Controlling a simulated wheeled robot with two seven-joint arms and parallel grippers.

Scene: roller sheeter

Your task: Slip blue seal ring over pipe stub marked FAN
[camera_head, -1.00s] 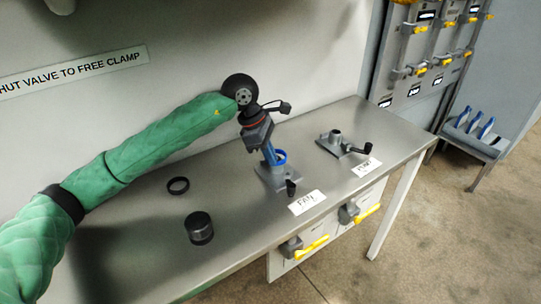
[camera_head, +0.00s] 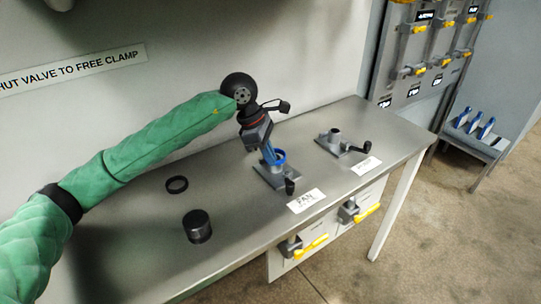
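The blue seal ring (camera_head: 279,155) is at the top of the pipe stub on the grey base (camera_head: 266,176) behind the label FAN (camera_head: 306,201). My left gripper (camera_head: 268,155) points down at this stub, its blue fingers at the ring's left side. The ring looks level and around the stub's top or just above it; I cannot tell how far down it sits. The fingers seem to be at the ring's rim, but their gap is too small to see. My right gripper is not in view.
A second stub (camera_head: 335,136) on a base stands to the right behind another label (camera_head: 366,165). A black ring (camera_head: 177,185) and a black cylinder (camera_head: 197,226) lie on the left of the metal table. Yellow-handled valves (camera_head: 312,245) hang below the front edge.

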